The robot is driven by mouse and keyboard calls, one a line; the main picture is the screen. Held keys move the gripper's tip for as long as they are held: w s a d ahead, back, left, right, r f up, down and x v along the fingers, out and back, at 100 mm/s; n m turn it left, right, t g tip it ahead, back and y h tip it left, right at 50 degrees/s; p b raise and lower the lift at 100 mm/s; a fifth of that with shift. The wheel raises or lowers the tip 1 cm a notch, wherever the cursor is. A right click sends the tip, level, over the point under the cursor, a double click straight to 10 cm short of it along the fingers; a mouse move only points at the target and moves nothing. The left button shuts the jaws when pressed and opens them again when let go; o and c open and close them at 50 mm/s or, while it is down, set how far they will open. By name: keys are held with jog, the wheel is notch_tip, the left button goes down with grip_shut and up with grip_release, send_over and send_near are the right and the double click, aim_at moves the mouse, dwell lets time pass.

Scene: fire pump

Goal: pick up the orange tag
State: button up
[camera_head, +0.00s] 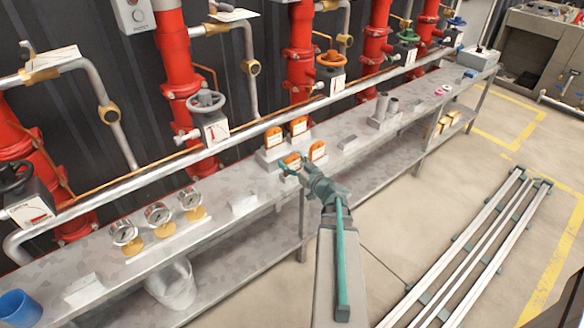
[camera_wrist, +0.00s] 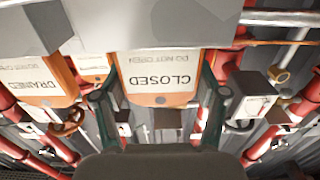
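Several orange tags with white labels stand in a grey holder on the bench. My gripper (camera_head: 297,172) is at the front left tag (camera_head: 292,160) in the head view. In the wrist view, an orange tag marked CLOSED (camera_wrist: 158,76) lies upside down in the picture between the two fingers of my gripper (camera_wrist: 160,100). The fingers are spread wide, one along each side of this tag; contact is hard to tell. A tag marked DRAINED (camera_wrist: 40,82) is to the left, and another tag (camera_wrist: 92,66) is partly hidden behind. The other back tag (camera_head: 298,126) stands behind.
The grey holder (camera_head: 268,162) sits on the long metal bench (camera_head: 225,185). Gauges (camera_head: 158,215) stand to the left, and grey cylinders (camera_head: 382,106) to the right. Red pipes (camera_head: 177,80) and valves line the wall behind. Floor rails (camera_head: 470,260) lie at the right.

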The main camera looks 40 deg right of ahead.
jog(key=c, duration=0.5)
jog(key=shift+r, duration=1.15)
jog(key=s+a+r+p, duration=0.2)
jog(key=s+r+p, duration=0.1)
jog(key=p, duration=0.4)
jog(key=s+a+r+p, duration=0.2)
jog(key=s+r+p, duration=0.2)
jog(key=p, duration=0.4)
jog(key=s+a+r+p, duration=0.2)
jog(key=s+p, duration=0.3)
jog(key=p, duration=0.3)
jog(key=shift+s+a+r, duration=0.15)
jog(key=shift+s+r, duration=0.05)
jog(key=shift+r, duration=0.7)
